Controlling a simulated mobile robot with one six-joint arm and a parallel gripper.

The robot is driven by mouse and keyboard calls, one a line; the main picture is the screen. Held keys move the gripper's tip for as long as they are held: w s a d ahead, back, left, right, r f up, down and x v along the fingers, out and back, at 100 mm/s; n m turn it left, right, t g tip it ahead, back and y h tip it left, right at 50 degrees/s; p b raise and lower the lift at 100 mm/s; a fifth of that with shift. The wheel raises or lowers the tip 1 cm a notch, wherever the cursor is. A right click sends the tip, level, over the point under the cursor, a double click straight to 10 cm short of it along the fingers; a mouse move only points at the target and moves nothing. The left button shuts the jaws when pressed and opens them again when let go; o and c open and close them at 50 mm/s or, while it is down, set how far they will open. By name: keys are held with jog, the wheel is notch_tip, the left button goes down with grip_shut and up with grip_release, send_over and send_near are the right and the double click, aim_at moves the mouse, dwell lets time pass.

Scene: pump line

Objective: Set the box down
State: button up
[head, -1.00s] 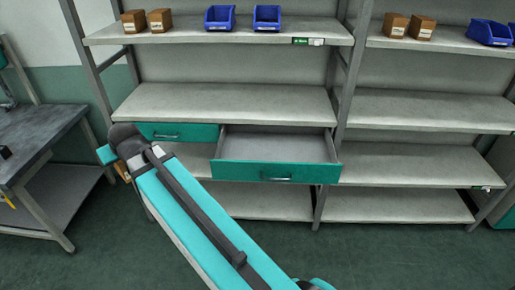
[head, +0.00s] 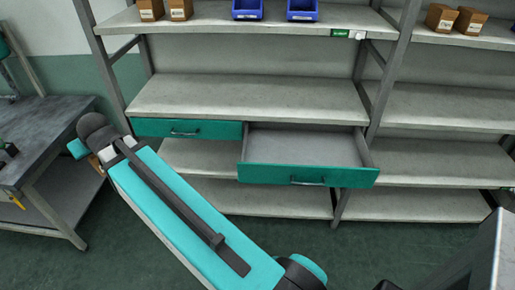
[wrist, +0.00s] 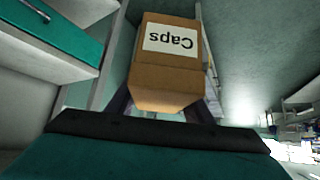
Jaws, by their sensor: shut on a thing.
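A brown cardboard box with a white label reading "Caps" (wrist: 168,62) is held in my gripper (wrist: 160,104). The label looks upside down in the wrist view. The dark fingers sit on both sides of the box, partly hidden behind it. In the head view my arm hides most of the gripper and the box. Only a small brown patch of the box (head: 94,161) shows beside the end of the arm. What lies under the box cannot be told.
A grey shelf unit (head: 250,97) stands ahead. Its right teal drawer (head: 305,174) is pulled out and looks empty; the left teal drawer (head: 187,130) is shut. Blue bins (head: 247,9) and brown boxes stand on top. A grey workbench (head: 40,130) is at the left.

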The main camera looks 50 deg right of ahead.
jog(key=shift+w+d, duration=0.1)
dwell(0.3)
jog(key=shift+d+f, duration=0.1)
jog(key=shift+d, duration=0.4)
jog(key=s+d+f+b, duration=0.1)
jog(key=s+d+f, duration=0.2)
jog(key=d, duration=0.8)
jog(key=s+d+f+b, duration=0.2)
jog(key=s+d, duration=0.1)
jog(key=d, duration=0.7)
jog(key=s+d+f+b, duration=0.1)
jog(key=s+d+f, duration=0.2)
jog(key=d, duration=0.8)
jog(key=s+d+f+n+y+b, duration=0.2)
jog(key=s+d+b, duration=0.2)
jog(key=s+d, duration=1.8)
jog(key=shift+s+d+f+n, duration=0.2)
jog(key=shift+s+d+n, duration=0.15)
jog(key=shift+d, duration=0.7)
jog(key=shift+f+p, duration=0.35)
jog(key=shift+f, duration=2.75)
